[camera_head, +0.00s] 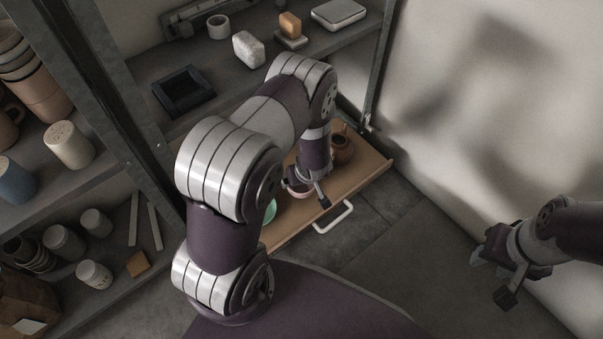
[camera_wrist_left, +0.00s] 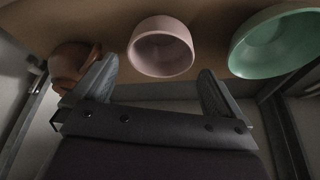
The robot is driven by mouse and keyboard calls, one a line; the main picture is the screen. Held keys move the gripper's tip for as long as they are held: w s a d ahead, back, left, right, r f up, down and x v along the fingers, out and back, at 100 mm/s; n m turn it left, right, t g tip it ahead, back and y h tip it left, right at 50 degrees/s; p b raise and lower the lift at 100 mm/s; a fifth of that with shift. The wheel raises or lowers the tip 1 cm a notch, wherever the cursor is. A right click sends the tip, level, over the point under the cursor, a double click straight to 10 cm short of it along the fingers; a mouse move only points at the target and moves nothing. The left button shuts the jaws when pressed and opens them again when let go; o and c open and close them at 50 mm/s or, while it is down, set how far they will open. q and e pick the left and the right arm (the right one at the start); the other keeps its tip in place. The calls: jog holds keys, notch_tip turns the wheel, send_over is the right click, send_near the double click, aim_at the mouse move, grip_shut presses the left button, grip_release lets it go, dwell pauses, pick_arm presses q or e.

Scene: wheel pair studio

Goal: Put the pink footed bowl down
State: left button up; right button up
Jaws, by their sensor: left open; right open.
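The pink footed bowl (camera_wrist_left: 160,50) shows in the left wrist view with its opening toward the camera. It appears to stand on the floor of the pulled-out wooden drawer (camera_head: 367,172). In the head view only a bit of the pink bowl (camera_head: 302,192) shows beneath my gripper; its foot is hidden. My left gripper (camera_wrist_left: 156,72) is open, its fingers spread to either side just short of the bowl, with gaps showing in the picture. It is low over the drawer in the head view (camera_head: 306,187). My right gripper (camera_head: 489,279) is open and empty, far right.
A green bowl (camera_wrist_left: 275,42) stands beside the pink one, and a brown pot (camera_wrist_left: 72,62) is on its other side. The drawer has a white handle (camera_head: 334,217). Shelves with jars and a black tray (camera_head: 184,91) stand left and behind. Bare floor lies at right.

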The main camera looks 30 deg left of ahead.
pick_arm(q)
jog(key=d+r+m+h+p, duration=0.1)
jog(key=d+r+m+p, duration=0.15)
jog(key=r, duration=0.55)
jog(key=d+r+m+h+p, duration=0.15)
jog(key=d+r, duration=0.25)
jog(key=r, duration=0.4)
jog(key=s+r+m+g+b, duration=0.1)
jog(key=s+r+m, duration=0.4)
jog(key=s+r, duration=0.7)
jog(key=shift+d+g+h, duration=0.3)
jog(key=shift+g+h, duration=0.05)
jog(key=shift+g, duration=0.05)
pick_arm(e)
notch_tip(320, 180, up, 4)
jog(key=shift+r, duration=0.25)
